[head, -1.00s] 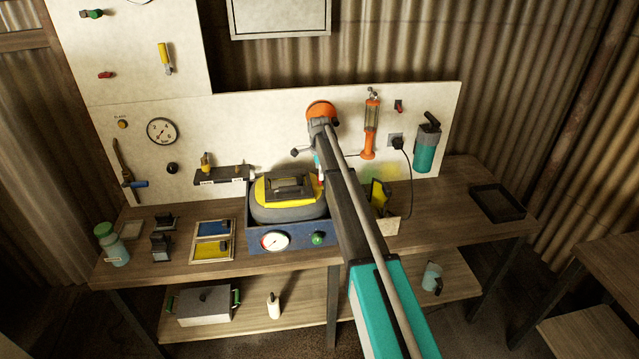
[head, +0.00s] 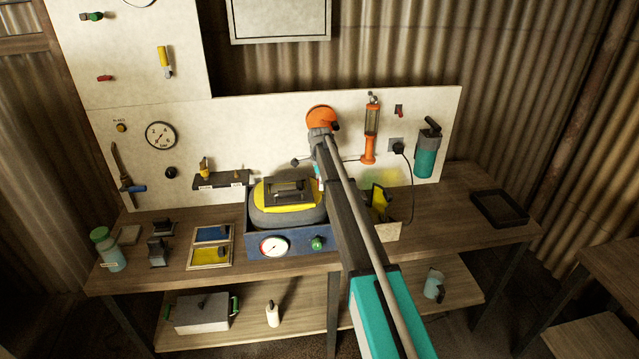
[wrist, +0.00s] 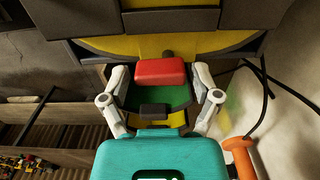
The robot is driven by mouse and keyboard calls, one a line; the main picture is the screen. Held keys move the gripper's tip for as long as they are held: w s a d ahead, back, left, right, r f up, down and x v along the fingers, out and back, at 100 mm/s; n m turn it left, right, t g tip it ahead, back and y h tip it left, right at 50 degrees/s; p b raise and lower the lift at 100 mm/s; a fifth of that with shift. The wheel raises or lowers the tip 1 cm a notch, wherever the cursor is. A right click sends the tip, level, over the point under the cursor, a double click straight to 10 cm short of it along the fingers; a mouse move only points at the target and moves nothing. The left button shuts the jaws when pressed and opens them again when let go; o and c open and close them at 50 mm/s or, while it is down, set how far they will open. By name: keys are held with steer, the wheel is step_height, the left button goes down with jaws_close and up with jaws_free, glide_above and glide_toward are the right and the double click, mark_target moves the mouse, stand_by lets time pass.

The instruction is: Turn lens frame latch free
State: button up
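The hood (head: 259,213), yellow and grey, sits in a blue box on the bench in the head view. Its dark lens frame (head: 286,192) lies on top. In the wrist view the dark frame (wrist: 170,20) and yellow shell (wrist: 110,46) fill the top. A red block (wrist: 160,71), which looks like the latch, sits at the frame's edge, with a green patch (wrist: 176,98) below it. My gripper (wrist: 160,74) is open, one grey finger on each side of the red block, with small gaps visible. In the head view my arm hides the gripper.
The blue box (head: 290,243) carries a gauge and a green knob. A bin (head: 387,230) with a yellow item stands right of it. A black cable and an orange tool (wrist: 240,158) show right of my gripper. A black tray (head: 500,208) lies at the bench's right.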

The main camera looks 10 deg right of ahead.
steer(key=c, duration=0.7)
steer(key=shift+n, duration=0.3)
steer(key=n, duration=0.4)
steer(key=shift+d, duration=0.1)
steer(key=n, duration=0.4)
steer(key=shift+w+d, duration=0.1)
steer(key=shift+d, duration=0.05)
steer(key=n, duration=0.5)
steer(key=shift+w+d, duration=0.1)
steer(key=shift+w+n, duration=0.15)
steer(key=shift+n, duration=2.05)
